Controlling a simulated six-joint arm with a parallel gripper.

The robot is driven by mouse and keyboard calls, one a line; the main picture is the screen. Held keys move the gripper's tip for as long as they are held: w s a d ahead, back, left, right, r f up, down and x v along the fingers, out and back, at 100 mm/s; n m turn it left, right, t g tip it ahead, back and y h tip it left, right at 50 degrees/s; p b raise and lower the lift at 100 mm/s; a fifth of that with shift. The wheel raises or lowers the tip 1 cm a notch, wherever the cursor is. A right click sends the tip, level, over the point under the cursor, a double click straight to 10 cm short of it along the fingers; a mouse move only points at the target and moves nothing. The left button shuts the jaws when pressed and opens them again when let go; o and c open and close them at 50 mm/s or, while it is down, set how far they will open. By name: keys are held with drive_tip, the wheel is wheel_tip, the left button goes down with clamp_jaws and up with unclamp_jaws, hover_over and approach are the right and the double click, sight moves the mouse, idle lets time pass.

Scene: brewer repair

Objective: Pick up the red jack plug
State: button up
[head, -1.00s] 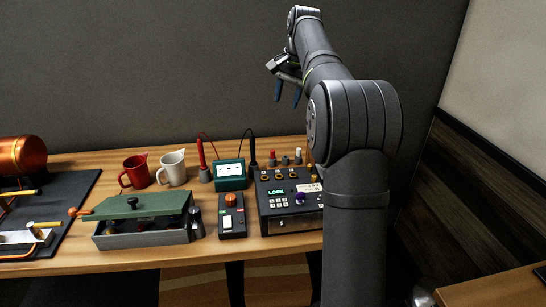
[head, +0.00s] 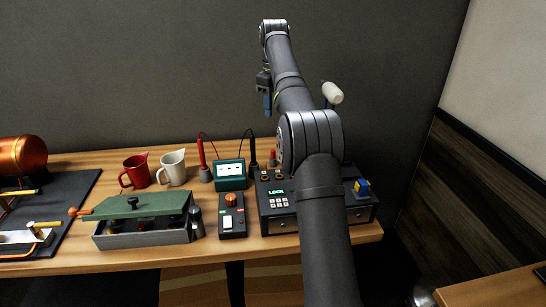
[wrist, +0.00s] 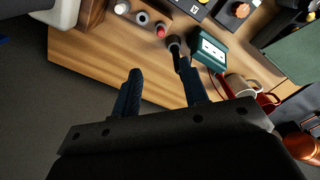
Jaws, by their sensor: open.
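The red jack plug (head: 272,156) stands upright in a small grey holder at the back of the table, behind the dark control box. In the wrist view its round red top (wrist: 161,31) lies ahead of my fingers, between a grey socket and the black probe. My gripper (head: 267,105) is open and empty, with its blue fingers pointing down, high above the back of the table. In the wrist view its two fingertips (wrist: 162,72) are well apart, with bare wood and floor between them.
A black probe (head: 252,152) stands close beside the plug, with a green meter (head: 230,175) and red probe (head: 202,160) further left. A white plug (wrist: 122,8) stands on the other side. The control box (head: 277,219) is in front. A pale rounded thing (head: 333,93) shows beside my arm.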

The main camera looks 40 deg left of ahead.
sight(273, 150)
wheel_tip(273, 150, down, 16)
drive_tip(key=shift+a+f, duration=0.1)
clamp_jaws()
idle(0.6)
